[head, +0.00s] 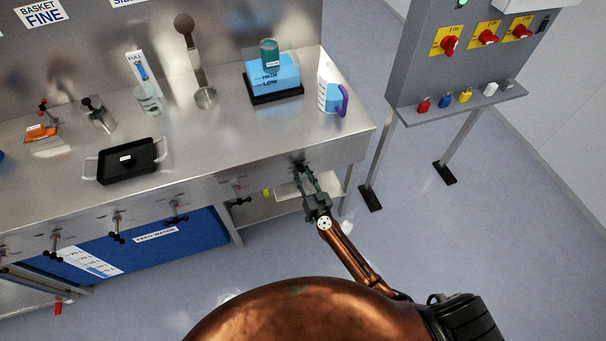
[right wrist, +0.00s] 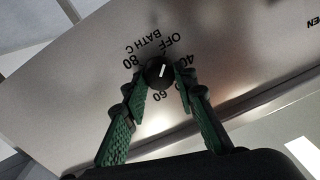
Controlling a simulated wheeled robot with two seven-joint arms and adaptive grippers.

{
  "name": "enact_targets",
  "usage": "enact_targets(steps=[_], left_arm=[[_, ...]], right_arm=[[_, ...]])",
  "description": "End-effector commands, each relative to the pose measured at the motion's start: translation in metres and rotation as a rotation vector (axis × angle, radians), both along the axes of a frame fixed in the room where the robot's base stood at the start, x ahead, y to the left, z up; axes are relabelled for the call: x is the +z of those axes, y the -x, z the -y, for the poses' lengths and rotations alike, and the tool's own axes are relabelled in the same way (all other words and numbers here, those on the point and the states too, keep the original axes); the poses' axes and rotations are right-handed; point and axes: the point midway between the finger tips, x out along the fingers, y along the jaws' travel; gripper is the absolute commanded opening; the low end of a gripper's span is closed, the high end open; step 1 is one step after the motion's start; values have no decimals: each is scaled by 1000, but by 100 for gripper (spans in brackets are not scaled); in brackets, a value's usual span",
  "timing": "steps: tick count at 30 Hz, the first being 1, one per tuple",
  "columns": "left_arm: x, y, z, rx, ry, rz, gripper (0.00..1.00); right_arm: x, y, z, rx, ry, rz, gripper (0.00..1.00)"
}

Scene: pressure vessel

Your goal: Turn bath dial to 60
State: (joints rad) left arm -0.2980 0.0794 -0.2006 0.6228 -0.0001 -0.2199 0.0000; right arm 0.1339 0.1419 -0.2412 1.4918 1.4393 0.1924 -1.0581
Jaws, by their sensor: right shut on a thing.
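The bath dial (right wrist: 157,76) is a small round black knob on the steel front panel, seen in the right wrist view. Its white pointer line is on the side towards the OFF mark. The marks OFF, 40, 60 and 80 ring it, with 60 on the side towards my gripper. My right gripper (right wrist: 162,82) has its green fingers on either side of the knob, shut on it. In the head view my right gripper (head: 308,183) reaches the bench's front face below the blue bath (head: 287,74). My left gripper is not in view.
The steel bench (head: 235,130) carries a black tray (head: 143,170), a jug (head: 330,95) and other items. Several valves line its front to the left. A grey switch panel (head: 430,65) with red knobs stands at the right. The floor between is clear.

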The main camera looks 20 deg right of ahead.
Motion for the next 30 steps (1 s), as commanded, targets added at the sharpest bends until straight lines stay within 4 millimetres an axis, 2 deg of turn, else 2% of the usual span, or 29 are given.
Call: enact_targets(steps=[7,19,30], left_arm=[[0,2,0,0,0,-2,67],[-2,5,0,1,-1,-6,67],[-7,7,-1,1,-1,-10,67]], right_arm=[[0,0,0,0,0,0,2],[-1,0,0,0,-88,-3,2],[-2,0,1,0,-392,-14,2]])
